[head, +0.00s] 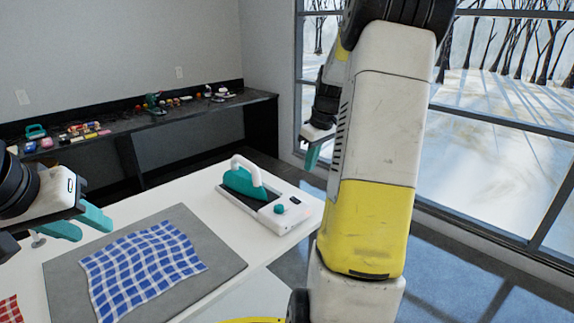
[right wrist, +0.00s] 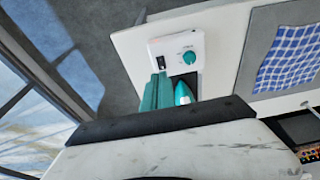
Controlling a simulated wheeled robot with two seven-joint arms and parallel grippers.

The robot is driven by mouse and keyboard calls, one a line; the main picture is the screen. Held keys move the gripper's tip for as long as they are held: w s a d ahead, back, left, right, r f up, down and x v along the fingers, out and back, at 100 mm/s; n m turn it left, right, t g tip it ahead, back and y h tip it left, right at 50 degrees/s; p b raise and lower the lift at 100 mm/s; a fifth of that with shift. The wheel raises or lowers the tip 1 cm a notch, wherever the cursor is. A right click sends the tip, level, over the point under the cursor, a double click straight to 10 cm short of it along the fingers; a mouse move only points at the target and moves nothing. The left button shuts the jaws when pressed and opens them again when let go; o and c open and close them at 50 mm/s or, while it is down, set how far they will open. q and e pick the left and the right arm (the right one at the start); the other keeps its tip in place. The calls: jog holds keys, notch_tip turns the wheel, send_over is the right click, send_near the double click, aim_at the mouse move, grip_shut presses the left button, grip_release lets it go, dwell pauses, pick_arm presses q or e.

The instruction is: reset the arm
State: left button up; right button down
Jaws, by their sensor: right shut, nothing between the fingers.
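My right arm is raised in front of the window in the head view. Its gripper (head: 312,157) points down, its teal fingers together and empty, apart from the table. The shut right fingers also show in the right wrist view (right wrist: 156,92), overlapping the iron's stand in the picture. My left gripper (head: 82,222) is at the left edge in the head view, its teal fingers spread apart with nothing seen between them. It is beside the grey mat's far left corner.
A white table (head: 195,185) bears a grey mat (head: 225,262) with a blue checked cloth (head: 145,266). A teal and white iron (head: 243,183) rests on its stand (head: 285,215) near the table's far right end. A dark bench (head: 200,108) with small items lines the wall. Red checked cloth (head: 10,308) shows at lower left.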

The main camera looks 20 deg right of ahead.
dwell(0.3)
jog(key=s+a+r+m+t, duration=0.2)
jog(key=s+a+r, duration=0.7)
jog(key=a, duration=0.4)
jog(key=s+a+m, duration=0.1)
jog(key=s+a, duration=0.3)
jog(key=s, duration=0.2)
jog(key=s+a+m+t+y, duration=0.1)
jog(key=s+a, duration=0.3)
jog(key=s, duration=0.3)
jog(key=shift+a+r+t, duration=0.15)
jog(key=shift+a+t, duration=0.15)
jog(key=shift+a, duration=0.1)
jog(key=c, duration=2.2)
grip_release()
jog(key=shift+s, duration=0.1)
